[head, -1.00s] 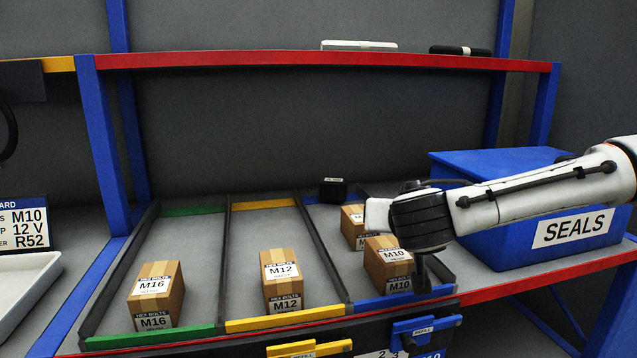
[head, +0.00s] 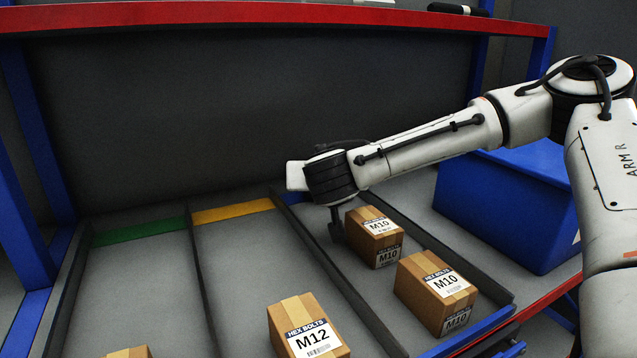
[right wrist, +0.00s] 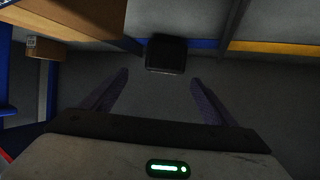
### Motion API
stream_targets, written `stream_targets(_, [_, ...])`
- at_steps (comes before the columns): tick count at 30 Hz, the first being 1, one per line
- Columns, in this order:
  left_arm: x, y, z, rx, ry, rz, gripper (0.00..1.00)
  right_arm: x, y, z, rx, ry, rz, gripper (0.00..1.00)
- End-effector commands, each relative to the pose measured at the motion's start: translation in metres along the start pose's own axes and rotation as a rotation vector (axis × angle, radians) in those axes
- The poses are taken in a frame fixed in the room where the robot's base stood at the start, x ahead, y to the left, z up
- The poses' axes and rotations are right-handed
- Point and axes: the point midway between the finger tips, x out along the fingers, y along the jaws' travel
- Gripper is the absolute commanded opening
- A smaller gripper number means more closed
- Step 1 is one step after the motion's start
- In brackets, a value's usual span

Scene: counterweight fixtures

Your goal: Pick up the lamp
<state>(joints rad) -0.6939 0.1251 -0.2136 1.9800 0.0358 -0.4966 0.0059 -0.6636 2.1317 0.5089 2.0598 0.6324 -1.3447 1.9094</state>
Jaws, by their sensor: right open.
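A small dark block (right wrist: 166,53) lies at the far end of the M10 lane in the right wrist view. It may be the lamp, but I cannot read a label on it. My right gripper (right wrist: 159,77) is open, with its two fingers spread on either side of the gap in front of the block. Nothing is between the fingers. In the head view my right gripper (head: 336,236) points down into the far part of the lane, left of the rear M10 box, and the dark block is hidden behind it. My left gripper is not in view.
Two M10 boxes (head: 375,238) (head: 437,293) stand in the right lane, near my right gripper. An M12 box (head: 306,328) stands in the middle lane. Low dark dividers separate the lanes. A red-edged shelf (head: 250,14) runs above. A blue bin (head: 510,205) stands at right.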

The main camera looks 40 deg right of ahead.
Motion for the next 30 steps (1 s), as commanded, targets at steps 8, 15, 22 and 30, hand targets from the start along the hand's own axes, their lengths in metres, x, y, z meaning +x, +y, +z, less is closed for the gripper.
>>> stream_targets(8, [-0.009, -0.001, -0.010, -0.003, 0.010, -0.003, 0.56, 0.038, -0.006, -0.002, -0.001, -0.001, 0.004, 0.80])
stream_targets(15, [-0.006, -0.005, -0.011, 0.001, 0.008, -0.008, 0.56, 0.052, -0.006, -0.001, 0.000, 0.000, 0.001, 0.80])
stream_targets(22, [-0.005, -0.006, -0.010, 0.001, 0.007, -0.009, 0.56, 0.051, -0.006, -0.001, 0.000, 0.000, 0.001, 0.65])
stream_targets(30, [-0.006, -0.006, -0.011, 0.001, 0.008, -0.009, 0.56, 0.051, -0.006, -0.003, 0.001, 0.003, 0.001, 0.24])
